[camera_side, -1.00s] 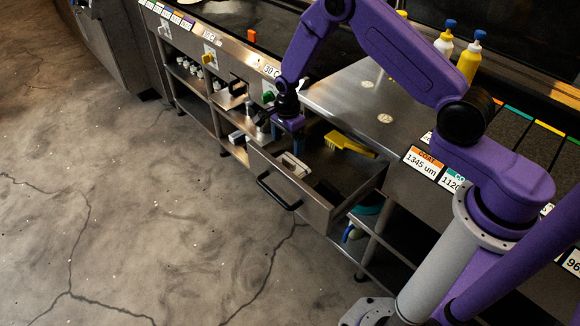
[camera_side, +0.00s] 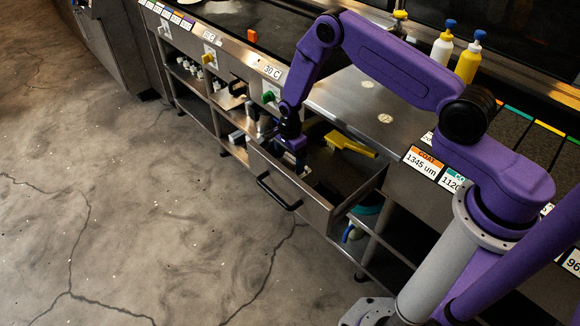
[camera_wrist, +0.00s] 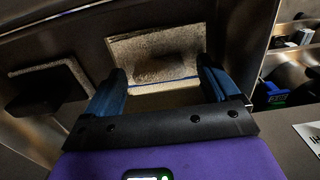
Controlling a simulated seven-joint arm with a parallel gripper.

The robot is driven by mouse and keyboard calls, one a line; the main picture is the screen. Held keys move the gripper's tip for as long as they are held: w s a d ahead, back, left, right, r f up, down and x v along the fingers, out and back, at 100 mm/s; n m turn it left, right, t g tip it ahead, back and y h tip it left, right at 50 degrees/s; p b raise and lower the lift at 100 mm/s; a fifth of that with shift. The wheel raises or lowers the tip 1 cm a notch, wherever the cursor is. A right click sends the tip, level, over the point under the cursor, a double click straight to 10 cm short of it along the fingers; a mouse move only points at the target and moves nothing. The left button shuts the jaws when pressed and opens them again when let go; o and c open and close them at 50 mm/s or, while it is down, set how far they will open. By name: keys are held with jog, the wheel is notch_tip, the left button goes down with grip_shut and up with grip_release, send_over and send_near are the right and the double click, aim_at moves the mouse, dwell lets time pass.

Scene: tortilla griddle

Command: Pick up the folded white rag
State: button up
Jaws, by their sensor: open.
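The folded rag (camera_wrist: 150,48) lies flat in the drawer in the wrist view, pale with a blue stripe and a dark shadow across its middle. My gripper (camera_wrist: 161,80) is open, with one blue finger at each side of the rag's near part. I cannot tell whether the fingers touch it. In the side view my gripper (camera_side: 296,163) reaches down into the open drawer (camera_side: 290,192) and hides most of the rag.
A yellow brush (camera_side: 347,144) lies toward the drawer's back. A dark block (camera_wrist: 48,86) lies left of the rag in the wrist view. The drawer's metal walls surround the gripper closely. Bottles (camera_side: 468,58) stand on the counter above.

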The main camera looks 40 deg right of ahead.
jog(key=c, duration=1.2)
jog(key=shift+r, duration=0.1)
